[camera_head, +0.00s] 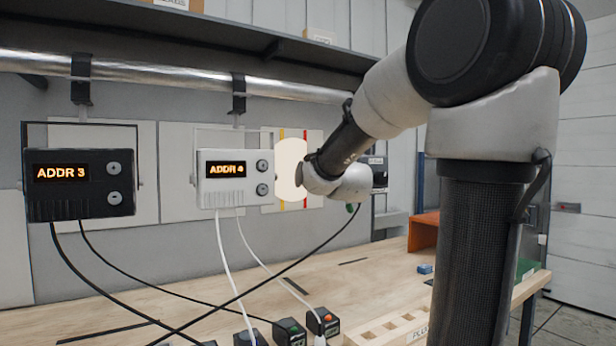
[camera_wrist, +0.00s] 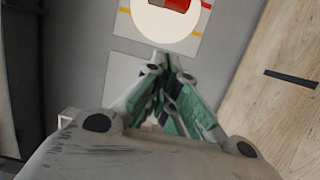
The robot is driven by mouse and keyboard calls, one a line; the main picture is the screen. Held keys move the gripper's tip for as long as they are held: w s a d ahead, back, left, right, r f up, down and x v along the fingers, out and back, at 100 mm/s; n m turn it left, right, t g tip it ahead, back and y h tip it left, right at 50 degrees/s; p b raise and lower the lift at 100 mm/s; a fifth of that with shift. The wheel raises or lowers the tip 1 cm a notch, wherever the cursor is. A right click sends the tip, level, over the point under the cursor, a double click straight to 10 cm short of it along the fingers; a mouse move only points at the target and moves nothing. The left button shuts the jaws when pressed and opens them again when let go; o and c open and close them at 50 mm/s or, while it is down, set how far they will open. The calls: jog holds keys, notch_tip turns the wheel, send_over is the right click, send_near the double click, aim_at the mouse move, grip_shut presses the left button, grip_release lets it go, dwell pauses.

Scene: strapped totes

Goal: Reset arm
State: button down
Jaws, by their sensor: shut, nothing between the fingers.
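My gripper (camera_wrist: 165,62) shows in the wrist view with its green-sided fingers brought together at the tips, and nothing is between them. It points toward a wall panel with a pale round disc (camera_wrist: 150,25), which has a red patch at its top. In the head view my arm reaches out from the right, bent down toward the wall above the bench. The pale disc (camera_head: 290,168) stands just left of my wrist there. My fingers are not clearly seen in the head view.
A black box reading ADDR 3 (camera_head: 80,185) and a white box reading ADDR 4 (camera_head: 235,178) hang at the wall, with cables running down to several small black plugs on the wooden bench (camera_head: 200,285). A metal pipe (camera_head: 150,74) and shelf run above. An orange bin (camera_head: 424,232) stands right.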

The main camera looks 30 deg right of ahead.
jog(key=s+a+f+m+g+y, duration=0.1)
jog(key=s+a+f+m+g, duration=0.1)
jog(key=s+f+m+g, duration=0.45)
jog(key=s+a+f+m+g+y, duration=0.1)
jog(key=a+f+m+y, duration=0.15)
jog(key=f, duration=0.65)
jog(key=s+a+f+m+g, duration=0.1)
jog(key=s+f+m+g, duration=0.1)
jog(key=s, duration=0.6)
jog(key=s+a+f+m+g, duration=0.2)
jog(key=s, duration=0.7)
jog(key=s+a+f+m+g, duration=0.1)
jog(key=s+m+g, duration=0.1)
jog(key=s, duration=0.6)
jog(key=shift+s+a+f+m, duration=0.2)
jog(key=shift+a+f+m, duration=0.1)
jog(key=shift+f, duration=0.1)
